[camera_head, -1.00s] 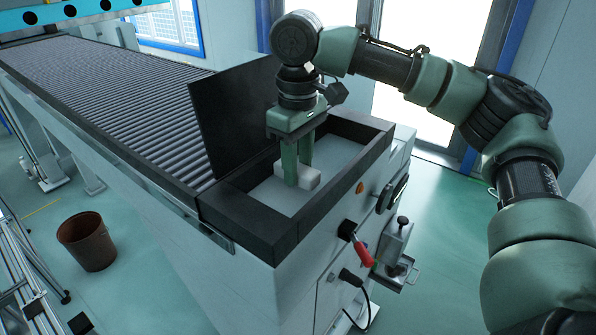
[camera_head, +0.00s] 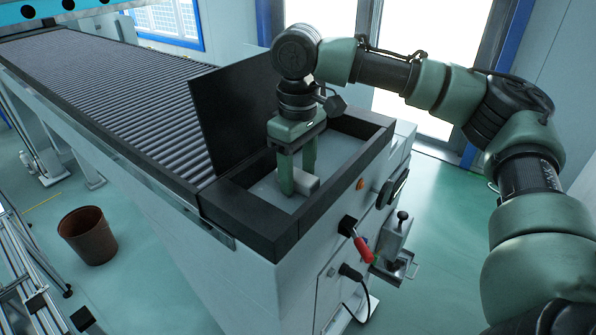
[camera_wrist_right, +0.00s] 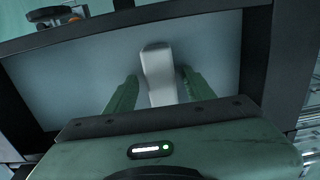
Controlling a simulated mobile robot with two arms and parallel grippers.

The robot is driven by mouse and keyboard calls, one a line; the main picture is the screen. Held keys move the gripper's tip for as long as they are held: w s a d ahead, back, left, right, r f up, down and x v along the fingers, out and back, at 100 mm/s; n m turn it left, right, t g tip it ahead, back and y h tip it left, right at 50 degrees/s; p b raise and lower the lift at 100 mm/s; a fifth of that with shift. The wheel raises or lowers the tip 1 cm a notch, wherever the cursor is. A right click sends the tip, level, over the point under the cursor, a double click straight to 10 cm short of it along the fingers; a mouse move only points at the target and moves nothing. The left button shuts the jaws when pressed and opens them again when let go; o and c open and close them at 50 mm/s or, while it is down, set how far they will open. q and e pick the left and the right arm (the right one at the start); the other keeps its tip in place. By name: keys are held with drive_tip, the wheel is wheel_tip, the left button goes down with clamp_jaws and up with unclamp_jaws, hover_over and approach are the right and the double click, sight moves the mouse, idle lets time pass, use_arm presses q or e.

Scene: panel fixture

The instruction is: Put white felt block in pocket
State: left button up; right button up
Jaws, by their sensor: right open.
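The white felt block (camera_head: 306,184) lies on the pale floor of the black-rimmed pocket (camera_head: 251,231) on top of the machine. My right gripper (camera_head: 298,183) is down inside the pocket with its fingers apart. In the right wrist view the block (camera_wrist_right: 158,72) lies between the two green fingers of the gripper (camera_wrist_right: 152,92), with visible gaps on both sides. In the head view the fingers hide part of the block. My left gripper is not in view.
A black upright panel (camera_head: 232,115) stands along the pocket's left edge. A roller conveyor (camera_head: 110,95) runs off to the back left. A red-handled lever (camera_head: 357,243) sticks out of the machine's front. A brown bin (camera_head: 88,236) stands on the floor at left.

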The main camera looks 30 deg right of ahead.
sight(297, 174)
drive_tip(key=shift+r, duration=0.4)
wheel_tip(297, 174, up, 7)
drive_tip(key=b, duration=0.3)
drive_tip(key=shift+a+f, duration=0.1)
drive_tip(key=shift+f, duration=0.05)
wheel_tip(297, 174, up, 5)
drive_tip(key=shift+s+f+p, duration=0.1)
drive_tip(key=shift+f+p, duration=0.05)
drive_tip(key=shift+p, duration=0.3)
drive_tip(key=shift+f, duration=0.1)
